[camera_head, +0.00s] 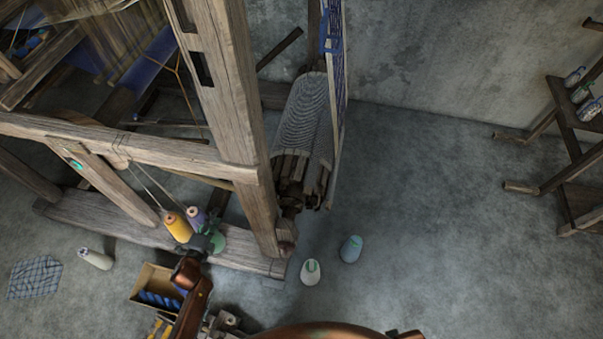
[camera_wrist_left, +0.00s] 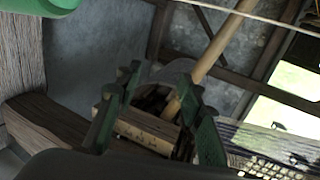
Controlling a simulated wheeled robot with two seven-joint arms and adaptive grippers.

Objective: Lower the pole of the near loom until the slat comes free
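The near loom's wooden frame (camera_head: 222,110) fills the left of the head view. My left gripper (camera_head: 207,243) is low at the frame's front, beside the orange and purple yarn cones. In the left wrist view its green fingers (camera_wrist_left: 160,115) stand apart, with nothing clearly held between them. A pale pole (camera_wrist_left: 220,48) slants down to behind the space between the fingers. A wooden slat (camera_wrist_left: 140,133) shows beyond the fingers; I cannot tell whether pole and slat touch. A thin tan pole (camera_head: 206,181) also shows behind the crossbeam in the head view.
An orange cone (camera_head: 178,227) and a purple cone (camera_head: 196,217) are close to the left gripper. White (camera_head: 310,272) and blue (camera_head: 351,249) cones stand on the floor. An open box (camera_head: 153,288) lies below.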

